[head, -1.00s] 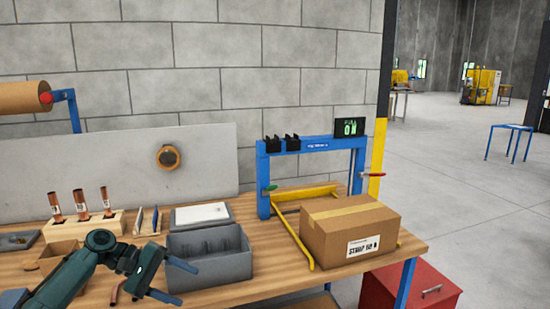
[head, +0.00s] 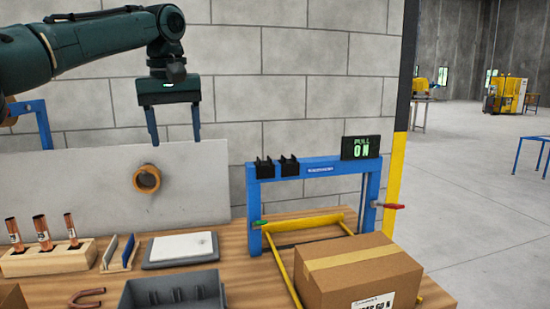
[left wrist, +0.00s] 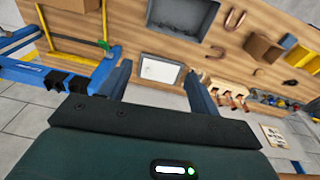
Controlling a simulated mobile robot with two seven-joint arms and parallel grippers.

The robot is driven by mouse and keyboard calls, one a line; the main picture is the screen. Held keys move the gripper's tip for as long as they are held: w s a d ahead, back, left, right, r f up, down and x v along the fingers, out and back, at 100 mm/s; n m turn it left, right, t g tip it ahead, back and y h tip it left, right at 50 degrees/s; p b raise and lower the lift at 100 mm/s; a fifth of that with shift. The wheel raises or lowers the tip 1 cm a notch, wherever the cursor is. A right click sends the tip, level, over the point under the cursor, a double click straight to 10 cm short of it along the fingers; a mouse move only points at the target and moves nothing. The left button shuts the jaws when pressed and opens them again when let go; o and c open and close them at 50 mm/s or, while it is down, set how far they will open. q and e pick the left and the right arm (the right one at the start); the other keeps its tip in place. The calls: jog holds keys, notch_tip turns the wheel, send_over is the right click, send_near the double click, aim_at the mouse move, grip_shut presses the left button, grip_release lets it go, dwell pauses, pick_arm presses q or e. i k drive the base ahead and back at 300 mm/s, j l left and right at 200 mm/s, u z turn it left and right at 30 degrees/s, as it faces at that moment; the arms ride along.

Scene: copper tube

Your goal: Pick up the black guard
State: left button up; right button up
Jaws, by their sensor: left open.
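Two small black guards (head: 264,167) (head: 289,165) sit side by side on the top bar of the blue strapping frame (head: 320,168). They also show at the left of the left wrist view (left wrist: 57,79), outside the fingers. My left gripper (head: 175,138) is open and empty, with its fingers pointing down. In the head view it is left of the guards and a little higher, in front of the grey wall. My right gripper is not in view.
A taped cardboard box (head: 360,275) stands by the yellow bar of the frame. A grey bin (head: 170,292), a white-topped tray (head: 181,248) and a wooden block with copper tubes (head: 45,260) are on the bench. A grey panel with an orange ring (head: 147,179) stands behind.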

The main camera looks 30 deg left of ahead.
aim_at(265, 170)
jog(key=i, duration=1.1)
